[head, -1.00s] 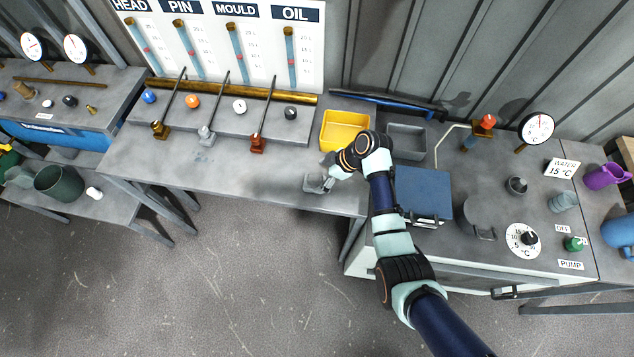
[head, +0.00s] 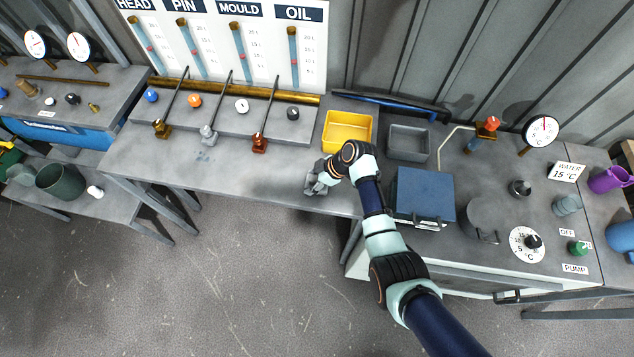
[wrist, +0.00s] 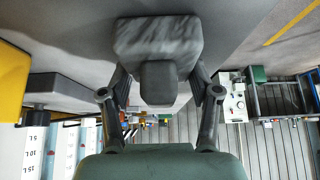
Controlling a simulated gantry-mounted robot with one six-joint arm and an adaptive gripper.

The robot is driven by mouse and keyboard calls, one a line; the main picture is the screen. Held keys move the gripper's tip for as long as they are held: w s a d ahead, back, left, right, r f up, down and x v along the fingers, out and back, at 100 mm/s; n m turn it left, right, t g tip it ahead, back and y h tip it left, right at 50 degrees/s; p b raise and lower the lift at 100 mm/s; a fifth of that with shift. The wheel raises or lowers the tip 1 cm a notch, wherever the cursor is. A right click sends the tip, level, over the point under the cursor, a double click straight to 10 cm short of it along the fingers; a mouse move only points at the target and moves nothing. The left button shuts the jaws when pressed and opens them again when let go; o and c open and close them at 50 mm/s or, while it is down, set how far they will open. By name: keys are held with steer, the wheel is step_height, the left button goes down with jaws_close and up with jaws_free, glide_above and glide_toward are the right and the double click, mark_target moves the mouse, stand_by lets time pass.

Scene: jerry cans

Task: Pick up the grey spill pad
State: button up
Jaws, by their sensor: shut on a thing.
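The grey spill pad (wrist: 157,36) is a pale, mottled grey piece at the top centre of the wrist view, at my fingertips. My gripper (wrist: 158,85) is shut on it, with a finger on each side; a darker grey block shows between them. In the head view my gripper (head: 318,182) is at the front edge of the bench, left of the blue-lidded box. The pad is small there and hard to tell from the fingers. I cannot tell whether it is clear of the bench top.
A yellow tray (head: 347,148) stands just behind my gripper, with a grey tray (head: 408,157) to its right. The blue-lidded box (head: 424,196) is right of my arm. Levers (head: 264,118) stand at the back left. The bench top (head: 240,175) left of my gripper is clear.

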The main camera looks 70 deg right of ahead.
mark_target(313, 177)
steer(key=shift+c, duration=1.1)
step_height(313, 177, up, 20)
steer(key=p, duration=0.2)
steer(key=shift+p, duration=0.4)
steer(key=w+a+f, duration=0.2)
steer(key=w+a, duration=0.8)
steer(key=w+a+m, duration=0.1)
steer(key=w+a, duration=0.2)
steer(key=a, duration=0.7)
steer(key=w+a+h, duration=0.1)
steer(key=w+a, duration=0.3)
steer(key=a, duration=0.6)
steer(key=w+a+m, duration=0.1)
steer(key=w+a, duration=0.2)
steer(key=a, duration=0.7)
steer(key=p+v, duration=1.7)
steer(key=p, duration=0.1)
steer(key=shift+w+a+r, duration=0.2)
steer(key=shift+w+a, duration=0.1)
steer(key=shift+a, duration=0.2)
